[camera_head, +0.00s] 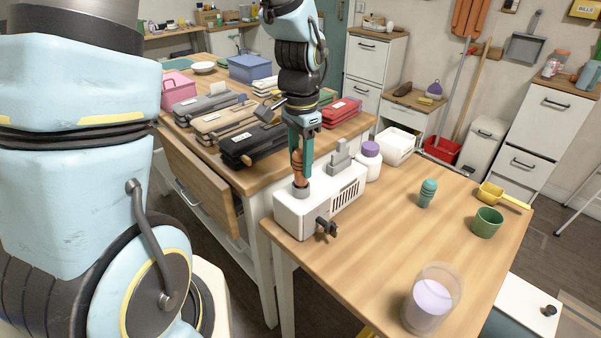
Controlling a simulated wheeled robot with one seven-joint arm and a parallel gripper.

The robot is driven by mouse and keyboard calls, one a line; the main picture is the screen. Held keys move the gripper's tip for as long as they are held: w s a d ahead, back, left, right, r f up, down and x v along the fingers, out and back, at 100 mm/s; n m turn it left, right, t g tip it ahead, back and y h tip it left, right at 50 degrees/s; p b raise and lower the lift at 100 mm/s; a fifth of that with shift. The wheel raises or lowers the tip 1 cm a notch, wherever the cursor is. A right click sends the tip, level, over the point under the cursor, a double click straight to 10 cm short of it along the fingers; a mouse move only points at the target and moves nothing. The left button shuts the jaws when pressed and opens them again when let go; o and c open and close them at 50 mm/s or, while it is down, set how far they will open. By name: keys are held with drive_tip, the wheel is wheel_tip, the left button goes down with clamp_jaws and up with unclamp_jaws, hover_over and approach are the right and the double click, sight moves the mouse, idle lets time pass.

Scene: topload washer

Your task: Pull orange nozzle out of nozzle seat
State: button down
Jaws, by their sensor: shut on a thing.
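The orange nozzle (296,165) stands upright over the grey round nozzle seat (301,190) on top of a white machine (319,203). My gripper (301,167) points straight down and is shut on the orange nozzle, with its teal fingers around it. The nozzle's lower end meets the seat; I cannot tell how deep it sits in it. The fingers hide part of the nozzle. The machine has a grey block (341,158) on top, dark vents and a black tap on its front.
A white jar with a purple lid (370,160) stands close behind the machine. To the right are a teal item (427,193), a green cup (487,222) and a clear beaker (432,299). Tool cases (252,144) lie on the left table. The wooden tabletop between them is clear.

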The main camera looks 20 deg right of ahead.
sight(301, 151)
drive_tip(key=shift+r, duration=0.4)
drive_tip(key=shift+p, duration=0.3)
wheel_tip(301, 151, up, 3)
drive_tip(key=p, duration=0.3)
